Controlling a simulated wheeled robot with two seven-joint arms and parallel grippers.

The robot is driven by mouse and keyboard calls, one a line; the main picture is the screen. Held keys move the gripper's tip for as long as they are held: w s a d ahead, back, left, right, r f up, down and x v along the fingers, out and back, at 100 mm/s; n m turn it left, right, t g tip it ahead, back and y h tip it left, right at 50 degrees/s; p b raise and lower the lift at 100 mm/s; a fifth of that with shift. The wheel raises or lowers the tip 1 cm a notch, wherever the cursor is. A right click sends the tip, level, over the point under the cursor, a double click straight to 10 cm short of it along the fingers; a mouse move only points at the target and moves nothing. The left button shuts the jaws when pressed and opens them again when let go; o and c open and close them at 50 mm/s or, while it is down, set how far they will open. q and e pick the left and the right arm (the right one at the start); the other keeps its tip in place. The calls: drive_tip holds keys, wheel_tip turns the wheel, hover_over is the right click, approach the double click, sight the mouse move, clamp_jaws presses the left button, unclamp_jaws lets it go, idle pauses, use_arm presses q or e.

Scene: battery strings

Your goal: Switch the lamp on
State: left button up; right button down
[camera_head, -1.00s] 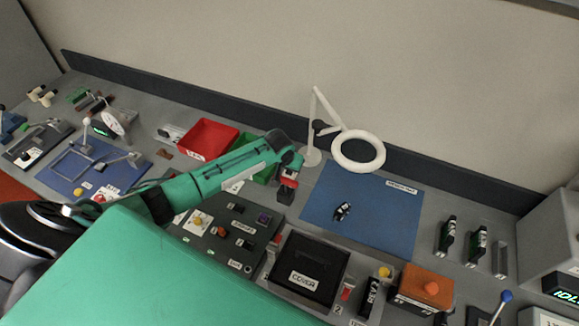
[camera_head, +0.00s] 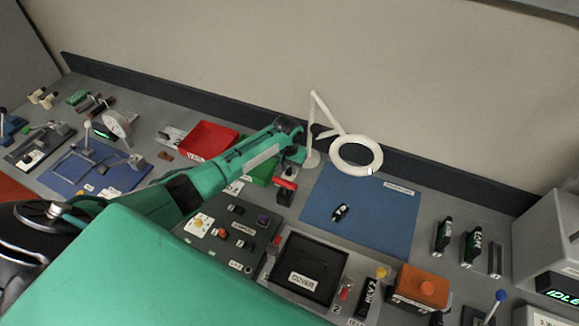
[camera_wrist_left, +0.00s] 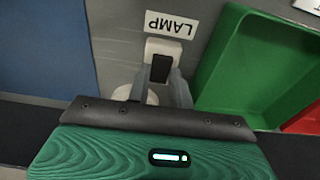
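The lamp (camera_head: 357,155) is a white ring on a jointed white arm, standing between the red and green bins and the blue mat. I cannot tell whether it is lit. In the left wrist view, a white switch housing with a dark rocker (camera_wrist_left: 161,68) sits beside a label reading LAMP (camera_wrist_left: 169,25). My left gripper (camera_wrist_left: 160,84) points down at this switch, its two grey fingers a little apart and over its near end. I cannot tell whether they touch it. In the head view my left gripper (camera_head: 298,158) is beside the lamp's base. My right gripper is out of view.
A green bin (camera_wrist_left: 235,65) is close beside the fingers, with a red bin (camera_head: 207,139) beyond. The blue mat (camera_head: 380,220) holds a small black-and-white part. A red-topped black device (camera_head: 285,190) stands just in front of the gripper. A control panel and black cover lie nearer.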

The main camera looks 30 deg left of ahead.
sight(288, 173)
use_arm(q)
drive_tip(key=o, duration=0.4)
drive_tip(key=shift+o, duration=0.2)
wheel_tip(288, 173, up, 14)
drive_tip(key=s+b, duration=0.1)
drive_tip(key=b, duration=0.3)
drive_tip(key=shift+s+f, duration=0.15)
